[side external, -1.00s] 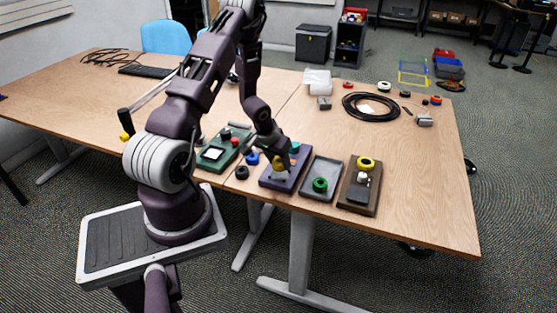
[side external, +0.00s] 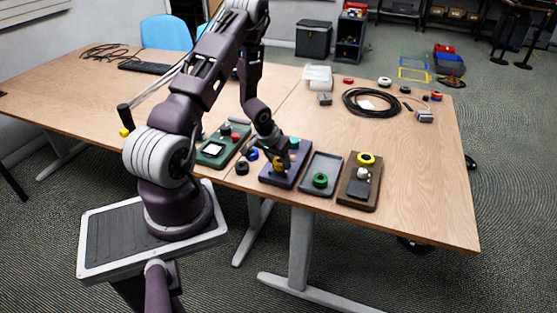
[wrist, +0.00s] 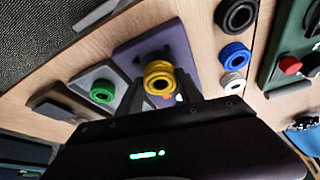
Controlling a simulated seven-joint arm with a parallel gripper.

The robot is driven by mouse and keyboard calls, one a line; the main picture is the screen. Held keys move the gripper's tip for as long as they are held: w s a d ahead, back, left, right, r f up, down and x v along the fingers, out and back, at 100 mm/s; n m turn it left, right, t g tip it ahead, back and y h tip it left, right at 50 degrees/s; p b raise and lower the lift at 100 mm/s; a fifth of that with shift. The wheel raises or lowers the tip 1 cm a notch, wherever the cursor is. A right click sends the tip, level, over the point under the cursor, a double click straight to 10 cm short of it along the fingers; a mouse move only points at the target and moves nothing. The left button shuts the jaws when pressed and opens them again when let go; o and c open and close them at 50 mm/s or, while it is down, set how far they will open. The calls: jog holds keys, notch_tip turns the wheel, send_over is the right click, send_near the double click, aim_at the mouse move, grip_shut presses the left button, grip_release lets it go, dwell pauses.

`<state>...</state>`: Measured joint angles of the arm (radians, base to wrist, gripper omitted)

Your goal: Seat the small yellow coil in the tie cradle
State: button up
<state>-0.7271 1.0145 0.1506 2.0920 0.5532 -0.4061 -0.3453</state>
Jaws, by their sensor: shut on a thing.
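The small yellow coil (wrist: 159,75) is held between the two fingers of my gripper (wrist: 158,84) in the wrist view. In the side view the coil (side external: 278,166) is low over the purple board (side external: 273,180), and my gripper (side external: 278,159) comes down on it from above. Dark raised parts (wrist: 166,50) of the purple board show just behind the coil; they may be the tie cradle, but I cannot be sure. I cannot tell whether the coil touches them. My fingers and the coil hide part of the board.
A teal coil (side external: 294,143) is at the board's far end. Blue (wrist: 235,57) and black coils (wrist: 237,15) lie close by.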

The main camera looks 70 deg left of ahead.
jog(key=shift+f, duration=0.5)
jog(key=o, duration=1.5)
jog(key=o, duration=0.4)
jog(key=shift+r, duration=3.5)
